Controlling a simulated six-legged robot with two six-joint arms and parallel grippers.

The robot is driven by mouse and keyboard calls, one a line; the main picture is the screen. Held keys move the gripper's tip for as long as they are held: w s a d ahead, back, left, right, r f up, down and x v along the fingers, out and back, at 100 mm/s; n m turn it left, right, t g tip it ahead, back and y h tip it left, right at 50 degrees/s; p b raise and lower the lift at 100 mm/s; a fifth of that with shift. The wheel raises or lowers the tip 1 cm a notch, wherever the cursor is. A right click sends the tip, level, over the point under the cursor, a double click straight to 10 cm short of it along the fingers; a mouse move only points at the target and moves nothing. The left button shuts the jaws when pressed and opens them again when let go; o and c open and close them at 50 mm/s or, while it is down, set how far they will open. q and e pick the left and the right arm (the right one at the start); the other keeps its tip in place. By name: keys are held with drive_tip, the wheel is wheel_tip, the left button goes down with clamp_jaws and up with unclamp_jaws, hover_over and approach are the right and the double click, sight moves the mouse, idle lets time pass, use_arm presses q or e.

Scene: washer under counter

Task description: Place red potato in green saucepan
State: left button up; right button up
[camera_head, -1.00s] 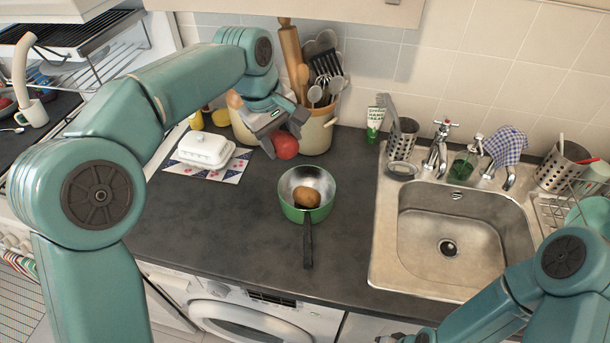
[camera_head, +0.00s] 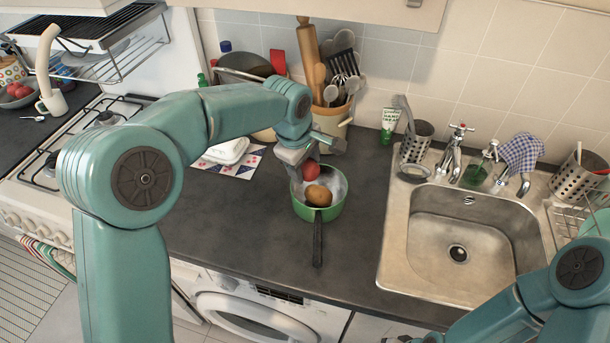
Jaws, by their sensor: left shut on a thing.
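The green saucepan (camera_head: 332,213) stands on the dark counter with its black handle toward the front edge. A brown potato (camera_head: 318,196) lies inside it. The red potato (camera_head: 310,171) is at the fingertips of my left gripper (camera_head: 309,160), over the back left part of the saucepan. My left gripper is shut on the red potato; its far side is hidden. I cannot tell whether the red potato touches the pan. My right arm (camera_head: 548,290) shows at the lower right, and its gripper is not clearly seen.
A white butter dish (camera_head: 226,150) on a patterned mat is partly behind my left arm. A utensil crock (camera_head: 333,118) stands behind the saucepan. The steel sink (camera_head: 400,240) is to the right. The counter left of the saucepan is clear.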

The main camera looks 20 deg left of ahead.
sight(305, 178)
use_arm(q)
wheel_tip(305, 178, down, 4)
drive_tip(key=shift+r+p, duration=0.2)
drive_tip(key=shift+p, duration=0.1)
drive_tip(key=shift+w+f, duration=0.1)
drive_tip(key=shift+f, duration=0.4)
drive_tip(key=shift+f+b, duration=0.5)
drive_tip(key=shift+b, duration=0.25)
drive_tip(key=o, duration=1.1)
